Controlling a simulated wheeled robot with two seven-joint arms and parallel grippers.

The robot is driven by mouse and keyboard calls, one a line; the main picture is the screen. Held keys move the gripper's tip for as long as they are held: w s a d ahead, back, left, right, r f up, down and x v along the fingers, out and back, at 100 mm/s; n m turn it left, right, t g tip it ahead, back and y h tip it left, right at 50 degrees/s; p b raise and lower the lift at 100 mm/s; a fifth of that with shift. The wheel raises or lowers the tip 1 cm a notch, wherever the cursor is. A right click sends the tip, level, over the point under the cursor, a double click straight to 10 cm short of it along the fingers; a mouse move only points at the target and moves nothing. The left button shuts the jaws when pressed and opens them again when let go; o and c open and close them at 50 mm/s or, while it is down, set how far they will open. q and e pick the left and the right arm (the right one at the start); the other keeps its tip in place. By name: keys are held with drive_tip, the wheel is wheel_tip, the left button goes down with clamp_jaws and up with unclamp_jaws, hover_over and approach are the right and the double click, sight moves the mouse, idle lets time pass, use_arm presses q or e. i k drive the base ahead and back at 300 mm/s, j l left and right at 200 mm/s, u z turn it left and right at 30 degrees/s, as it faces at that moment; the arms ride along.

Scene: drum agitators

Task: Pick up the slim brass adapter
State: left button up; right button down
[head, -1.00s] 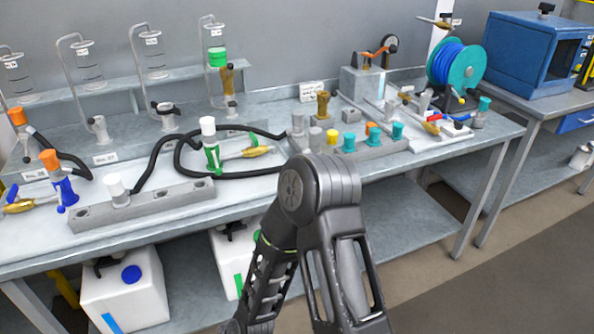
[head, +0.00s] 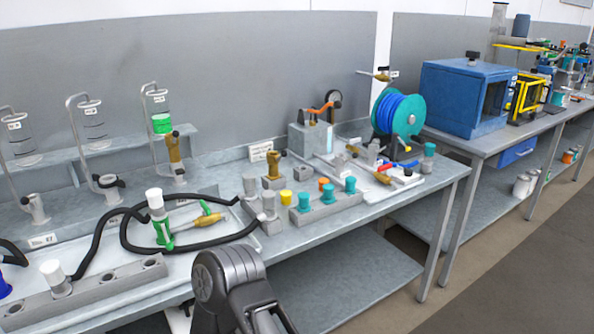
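Several brass-coloured pieces stand on the bench, and I cannot tell which is the slim adapter. One brass fitting (head: 273,164) stands upright in a grey block left of the teal-capped parts. A taller brass piece (head: 174,147) stands upright at the glass column stand. A brass-bodied tool (head: 207,221) lies beside the white-topped green valve (head: 157,207). Another brass piece (head: 375,75) is held level on a post near the blue hose reel. Part of one of my arms shows at the bottom centre. Neither gripper shows.
A black hose (head: 120,235) loops over the bench (head: 215,262). A grey block with teal caps (head: 326,205) stands at the middle. The hose reel (head: 398,115) and blue cabinet (head: 465,105) are to the right. The bench's front right part is clear.

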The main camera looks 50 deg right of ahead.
sight(173, 151)
drive_tip(key=i+l, duration=0.2)
drive_tip(key=i, duration=0.2)
drive_tip(key=i+l, duration=0.2)
drive_tip(key=i, duration=0.15)
drive_tip(key=z, duration=1.6)
drive_tip(key=l+z, duration=0.2)
